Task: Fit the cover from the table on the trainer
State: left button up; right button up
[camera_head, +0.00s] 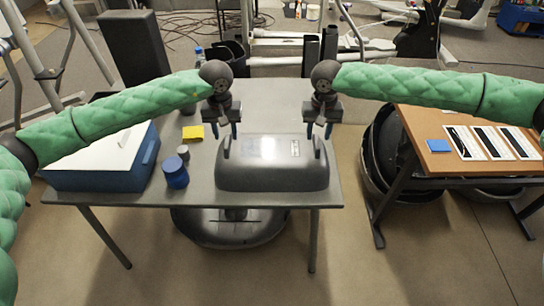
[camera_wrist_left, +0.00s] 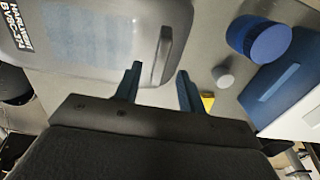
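The cover (camera_head: 272,165), a grey rounded shell with a raised handle at each end, lies on the grey table (camera_head: 265,105). My left gripper (camera_head: 224,131) is open just above its left handle (camera_head: 227,146). In the left wrist view the cover (camera_wrist_left: 105,35) fills the upper left, and its handle (camera_wrist_left: 163,52) shows between the spread fingertips (camera_wrist_left: 159,69), not gripped. My right gripper (camera_head: 319,130) is open just above the right handle (camera_head: 317,145), apparently empty. Exercise machine frames (camera_head: 290,42) stand behind the table; I cannot tell which is the trainer.
A blue case with a white top (camera_head: 98,165), a blue cylinder (camera_head: 175,172), a small grey cylinder (camera_head: 183,152) and a yellow block (camera_head: 193,133) are left of the cover. A wooden table (camera_head: 455,170) with cards and a blue pad (camera_head: 438,146) is at right.

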aim_at(227, 140)
pick_arm(q)
jog(key=shift+f, duration=2.15)
pick_arm(e)
jog(key=shift+f, duration=2.1)
pick_arm(q)
jog(key=shift+c, duration=0.4)
pick_arm(e)
jog(key=shift+c, duration=0.4)
pick_arm(q)
grip_shut()
pick_arm(e)
grip_shut()
